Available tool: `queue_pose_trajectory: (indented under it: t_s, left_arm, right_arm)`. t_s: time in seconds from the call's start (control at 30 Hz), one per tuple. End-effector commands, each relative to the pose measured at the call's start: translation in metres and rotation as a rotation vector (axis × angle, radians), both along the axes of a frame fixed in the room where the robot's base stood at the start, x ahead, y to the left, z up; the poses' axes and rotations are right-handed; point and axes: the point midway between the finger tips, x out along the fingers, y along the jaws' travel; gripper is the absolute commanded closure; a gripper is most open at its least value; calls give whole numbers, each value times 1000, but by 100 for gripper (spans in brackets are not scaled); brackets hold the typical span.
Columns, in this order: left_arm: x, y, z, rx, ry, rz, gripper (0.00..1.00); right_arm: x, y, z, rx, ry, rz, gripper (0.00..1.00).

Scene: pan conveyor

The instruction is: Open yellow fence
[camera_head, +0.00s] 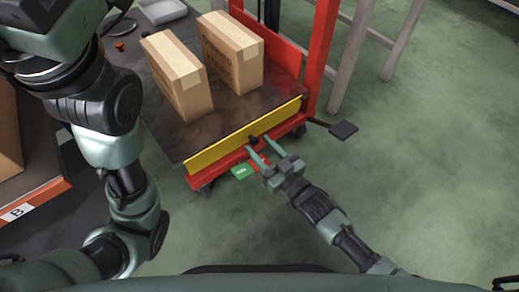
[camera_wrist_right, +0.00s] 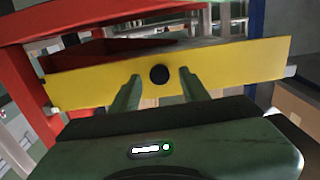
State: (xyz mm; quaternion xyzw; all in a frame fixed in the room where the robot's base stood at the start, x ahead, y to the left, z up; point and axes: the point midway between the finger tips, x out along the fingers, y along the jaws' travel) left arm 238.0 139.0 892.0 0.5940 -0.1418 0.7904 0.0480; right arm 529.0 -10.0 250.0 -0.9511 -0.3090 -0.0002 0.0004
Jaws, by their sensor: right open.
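The yellow fence (camera_head: 218,149) stands upright along the near edge of the cart's dark platform. It also fills the middle of the right wrist view (camera_wrist_right: 230,66). A round black knob (camera_wrist_right: 159,74) sits on its face. My right gripper (camera_head: 258,150) is open at the fence, with its fingers pointing at it. In the right wrist view the fingers (camera_wrist_right: 158,82) stand either side of the knob, with gaps visible between. My left arm is at the left of the head view, but its gripper is out of the picture.
Two cardboard boxes (camera_head: 178,78) (camera_head: 233,55) stand on the platform behind the fence. The cart has a red frame (camera_head: 320,50), and a black pedal-like plate (camera_head: 343,130) sticks out at its right. A shelf labelled B (camera_head: 36,203) is at the left.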

Motion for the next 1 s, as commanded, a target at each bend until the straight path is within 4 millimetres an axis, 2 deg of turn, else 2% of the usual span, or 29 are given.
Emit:
queue_pose_trajectory:
  t_s: [0.33,0.37,0.5,1.0]
  left_arm:
    - [-4,0,1,1,-10,1,64]
    - [-3,0,1,1,-10,1,64]
    - [-3,-1,1,1,-10,1,64]
    - [-3,-1,1,1,-10,0,64]
  right_arm:
    - [5,4,0,-1,1,0,55]
    - [5,4,0,-1,1,0,60]
    - [5,4,0,-1,1,0,99]
    - [5,3,0,-1,1,0,100]
